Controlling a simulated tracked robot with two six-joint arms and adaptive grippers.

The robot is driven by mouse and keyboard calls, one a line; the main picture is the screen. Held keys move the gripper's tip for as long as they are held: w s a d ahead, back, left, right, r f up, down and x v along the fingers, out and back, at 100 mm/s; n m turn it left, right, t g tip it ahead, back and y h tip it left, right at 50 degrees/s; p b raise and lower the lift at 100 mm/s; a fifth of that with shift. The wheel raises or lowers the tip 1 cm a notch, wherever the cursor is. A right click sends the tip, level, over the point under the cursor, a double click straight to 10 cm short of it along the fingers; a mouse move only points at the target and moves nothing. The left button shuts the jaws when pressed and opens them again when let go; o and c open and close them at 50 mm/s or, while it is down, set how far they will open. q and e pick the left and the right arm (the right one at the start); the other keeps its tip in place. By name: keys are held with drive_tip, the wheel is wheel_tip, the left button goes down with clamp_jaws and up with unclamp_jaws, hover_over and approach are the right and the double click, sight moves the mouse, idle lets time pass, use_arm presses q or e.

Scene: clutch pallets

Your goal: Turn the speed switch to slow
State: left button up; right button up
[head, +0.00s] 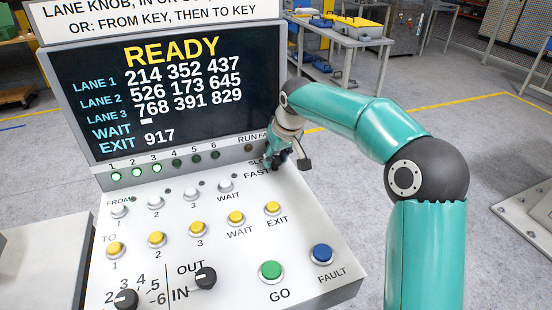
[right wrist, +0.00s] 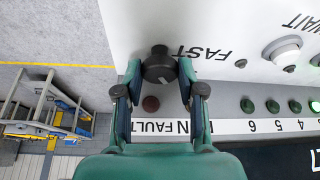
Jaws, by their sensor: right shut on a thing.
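The speed switch is a black knob (right wrist: 159,65) beside the FAST label, between my right gripper's fingertips in the right wrist view. My right gripper (right wrist: 160,78) is shut on this knob, one finger on each side. Which way the knob points cannot be told. In the head view, my right gripper (head: 276,163) is at the panel's upper right, by the SLOW and FAST labels. My left gripper is not in view.
The console panel (head: 235,280) carries white, yellow, green and blue buttons. An IN/OUT knob (head: 205,278) and a numbered knob (head: 126,299) are at the front. The screen (head: 80,60) reads READY. A dark red lamp (right wrist: 151,103) lies between my fingers' bases.

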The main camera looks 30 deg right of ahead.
drive_tip(key=shift+m, duration=0.3)
drive_tip(key=o, duration=1.1)
drive_tip(key=v, duration=1.2)
drive_tip(key=shift+w+a, duration=0.1)
